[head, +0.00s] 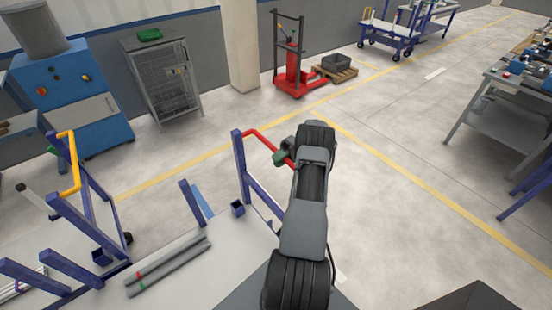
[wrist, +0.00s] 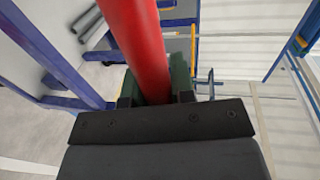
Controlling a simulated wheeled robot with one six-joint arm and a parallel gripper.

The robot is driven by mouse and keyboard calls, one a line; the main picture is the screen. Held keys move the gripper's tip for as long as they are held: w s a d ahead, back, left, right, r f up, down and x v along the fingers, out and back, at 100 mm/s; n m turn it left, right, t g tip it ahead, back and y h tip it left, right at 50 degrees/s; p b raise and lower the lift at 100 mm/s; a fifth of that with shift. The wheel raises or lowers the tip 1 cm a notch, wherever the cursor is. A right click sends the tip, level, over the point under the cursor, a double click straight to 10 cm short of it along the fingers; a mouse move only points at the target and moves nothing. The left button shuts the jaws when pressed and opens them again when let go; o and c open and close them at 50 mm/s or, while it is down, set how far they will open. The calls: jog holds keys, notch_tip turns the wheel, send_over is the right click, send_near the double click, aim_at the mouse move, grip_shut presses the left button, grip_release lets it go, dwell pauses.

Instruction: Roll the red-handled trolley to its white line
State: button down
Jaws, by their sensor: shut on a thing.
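The red-handled trolley (head: 240,165) has blue posts and stands left of my arm in the head view. Its red handle (head: 262,144) runs from a blue post towards my arm. My gripper (head: 285,155) is shut on this handle. In the wrist view the red handle (wrist: 135,40) passes between the dark green jaws of my gripper (wrist: 155,92). My arm hides part of the trolley. A short white line (head: 434,73) lies on the floor at the far right. A white strip (wrist: 28,167) shows at the lower left of the wrist view; I cannot tell which line it is.
A trolley with a yellow handle (head: 70,165) stands at the left. Grey pipes (head: 165,265) lie at the lower left. A red stacker (head: 292,75) and a pallet with a dark crate (head: 336,66) stand behind. A workbench (head: 500,90) is at right. Open floor lies between.

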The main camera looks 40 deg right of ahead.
jog(key=c, duration=1)
grip_release()
jog(key=shift+d, duration=0.2)
jog(key=shift+o, duration=0.2)
